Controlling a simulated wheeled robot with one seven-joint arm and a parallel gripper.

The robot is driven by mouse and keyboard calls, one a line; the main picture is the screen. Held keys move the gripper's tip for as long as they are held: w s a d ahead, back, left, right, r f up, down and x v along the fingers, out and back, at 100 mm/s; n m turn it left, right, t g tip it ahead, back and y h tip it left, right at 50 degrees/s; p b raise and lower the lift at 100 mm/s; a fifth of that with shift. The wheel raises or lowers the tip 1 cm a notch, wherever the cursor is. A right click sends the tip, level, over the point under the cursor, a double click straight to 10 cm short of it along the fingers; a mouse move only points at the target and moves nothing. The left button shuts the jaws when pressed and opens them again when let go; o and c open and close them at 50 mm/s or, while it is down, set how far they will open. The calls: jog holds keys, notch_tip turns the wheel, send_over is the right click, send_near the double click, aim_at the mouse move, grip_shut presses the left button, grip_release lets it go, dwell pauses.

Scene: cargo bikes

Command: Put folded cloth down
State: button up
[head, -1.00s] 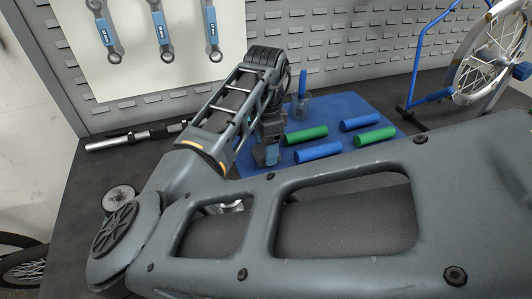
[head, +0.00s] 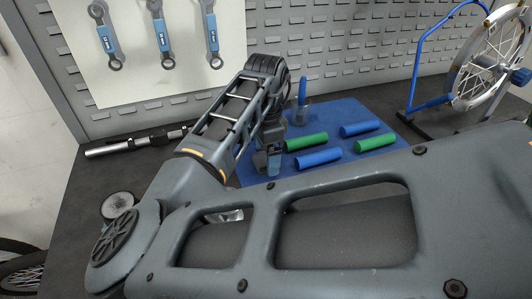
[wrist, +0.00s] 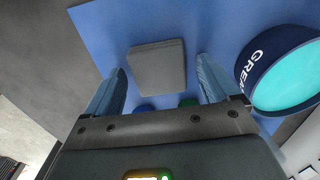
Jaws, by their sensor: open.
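The folded cloth (wrist: 157,68) is a flat grey square lying on the blue mat (wrist: 100,35) in the wrist view. My gripper (wrist: 161,63) is open, with one blue finger to each side of the cloth and a visible gap on both sides. In the head view my gripper (head: 269,162) is low over the left part of the mat (head: 350,114). I cannot make out the cloth there; my gripper and arm cover that spot.
Green and blue grips (head: 320,158) lie on the mat right of my gripper. A grease tub (wrist: 285,72) is close to the right finger. A wheel stand (head: 412,85) is at the right.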

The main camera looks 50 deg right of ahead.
notch_tip(320, 180, up, 12)
dwell(0.5)
dwell(0.5)
